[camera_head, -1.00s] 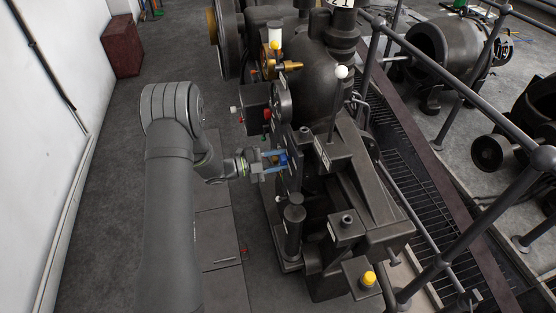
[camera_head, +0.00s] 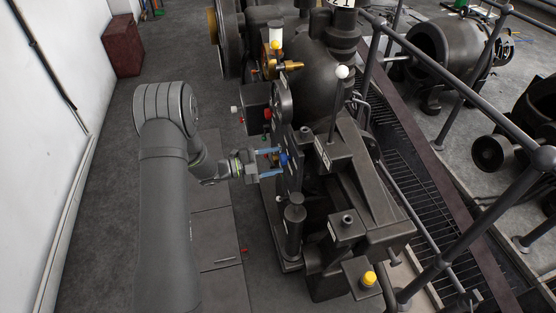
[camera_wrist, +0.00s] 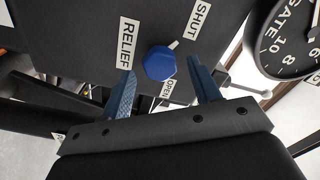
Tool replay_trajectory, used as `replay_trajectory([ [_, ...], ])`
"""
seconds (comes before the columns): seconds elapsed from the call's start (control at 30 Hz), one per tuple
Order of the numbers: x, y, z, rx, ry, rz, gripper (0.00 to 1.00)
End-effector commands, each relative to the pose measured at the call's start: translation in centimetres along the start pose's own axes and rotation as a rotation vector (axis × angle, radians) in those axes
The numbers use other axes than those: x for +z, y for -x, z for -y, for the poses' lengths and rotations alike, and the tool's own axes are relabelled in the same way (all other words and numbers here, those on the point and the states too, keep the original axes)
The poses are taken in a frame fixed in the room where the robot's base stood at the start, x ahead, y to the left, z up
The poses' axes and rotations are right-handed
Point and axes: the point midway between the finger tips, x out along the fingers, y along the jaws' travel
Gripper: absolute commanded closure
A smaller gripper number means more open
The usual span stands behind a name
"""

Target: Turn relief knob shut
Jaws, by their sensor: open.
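The blue relief knob (camera_wrist: 160,63) is on a dark panel (camera_wrist: 75,35) in the wrist view, with the RELIEF label (camera_wrist: 127,43) to its left. A small pale mark beside the knob's upper right edge faces the SHUT label (camera_wrist: 197,20). The OPEN label (camera_wrist: 167,90) is below the knob, partly hidden. My gripper (camera_head: 277,161) is open, its blue fingers on either side of the knob in the wrist view, apart from it and holding nothing. The knob also shows small and blue in the head view (camera_head: 284,159).
A round gauge (camera_wrist: 290,40) is to the right in the wrist view. In the head view, a white-knobbed lever (camera_head: 341,73) and a yellow button (camera_head: 369,279) are on the machine. Railings (camera_head: 470,235) stand at right. The floor (camera_head: 100,200) to the left is clear.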

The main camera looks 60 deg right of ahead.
Motion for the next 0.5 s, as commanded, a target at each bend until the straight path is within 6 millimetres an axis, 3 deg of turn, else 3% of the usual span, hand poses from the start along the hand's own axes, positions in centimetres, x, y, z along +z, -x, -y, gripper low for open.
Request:
replay_trajectory([
  [0.5,0.1,12.3,0.0,-0.003,0.0,0.003,0.43],
])
